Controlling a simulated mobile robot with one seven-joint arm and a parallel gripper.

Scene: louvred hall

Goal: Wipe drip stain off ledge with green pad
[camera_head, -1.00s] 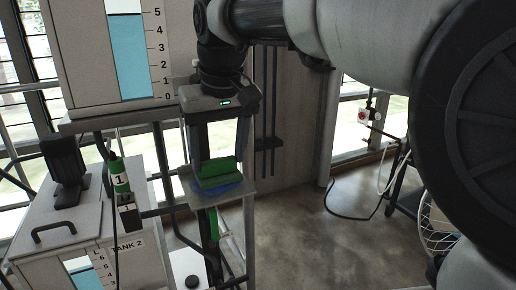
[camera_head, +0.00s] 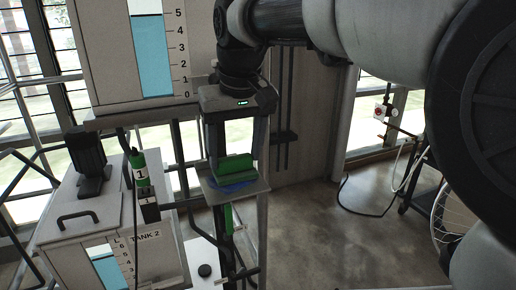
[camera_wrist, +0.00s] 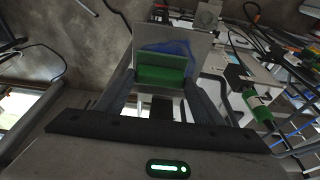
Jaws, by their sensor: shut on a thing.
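The green pad (camera_head: 236,167) is held between the fingers of my gripper (camera_head: 236,160), which points down over the small grey ledge (camera_head: 258,187). A blue drip stain (camera_head: 232,186) shows on the ledge around and below the pad. In the wrist view the pad (camera_wrist: 160,74) spans between the two fingers, and the blue stain (camera_wrist: 178,47) spreads beyond its far edge on the ledge (camera_wrist: 150,32). The pad appears to be at the ledge surface; its underside is hidden, so contact is not certain.
A tank with a blue level scale (camera_head: 152,55) stands above and left of the ledge. A dark hose (camera_head: 365,208) lies on the open floor at right.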

